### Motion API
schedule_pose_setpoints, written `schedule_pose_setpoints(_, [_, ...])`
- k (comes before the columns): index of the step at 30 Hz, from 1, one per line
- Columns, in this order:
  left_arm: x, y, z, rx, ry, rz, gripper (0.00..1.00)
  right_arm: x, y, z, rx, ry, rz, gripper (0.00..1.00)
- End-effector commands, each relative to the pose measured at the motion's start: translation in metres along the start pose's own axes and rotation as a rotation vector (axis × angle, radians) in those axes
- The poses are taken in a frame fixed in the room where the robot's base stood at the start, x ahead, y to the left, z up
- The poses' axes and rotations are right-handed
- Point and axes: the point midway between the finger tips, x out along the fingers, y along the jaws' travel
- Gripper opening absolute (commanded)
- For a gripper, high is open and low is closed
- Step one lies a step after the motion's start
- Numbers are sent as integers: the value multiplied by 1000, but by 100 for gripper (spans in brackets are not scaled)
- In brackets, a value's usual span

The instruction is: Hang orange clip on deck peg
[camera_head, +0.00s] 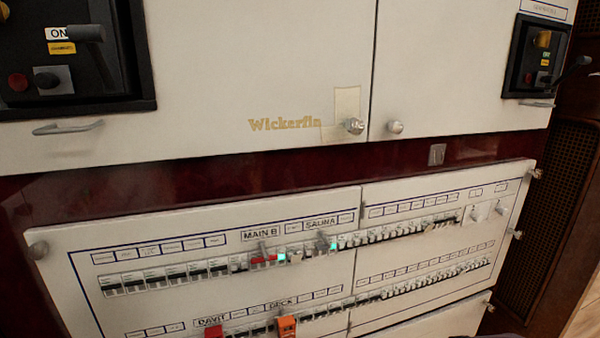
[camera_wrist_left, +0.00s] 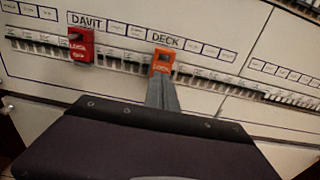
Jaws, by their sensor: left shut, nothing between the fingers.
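The orange clip (camera_head: 286,327) is at the breaker row just under the DECK label, near the bottom edge of the head view. It also shows in the left wrist view (camera_wrist_left: 162,61), upright against the panel, with a dark opening in its upper part. My left gripper (camera_wrist_left: 161,80) is shut and empty. Its fingertips overlap the clip's lower edge in the wrist view; I cannot tell whether they touch it. The peg cannot be made out behind the clip. My right gripper is in neither view.
A red clip (camera_wrist_left: 81,45) is under the DAVIT label, left of the orange one. Breaker rows (camera_head: 170,278) span the white panel, with MAIN B and SAUNA labels above. Small knobs (camera_head: 38,250) stick out at the panel edges. Cabinet doors (camera_head: 260,70) are above.

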Motion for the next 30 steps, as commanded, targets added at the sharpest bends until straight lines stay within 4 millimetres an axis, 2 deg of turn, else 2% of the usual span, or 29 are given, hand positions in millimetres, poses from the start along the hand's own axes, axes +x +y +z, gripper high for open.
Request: schedule_pose_setpoints(30, [17, 0, 0, 0, 0, 1, 0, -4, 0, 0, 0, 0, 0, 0])
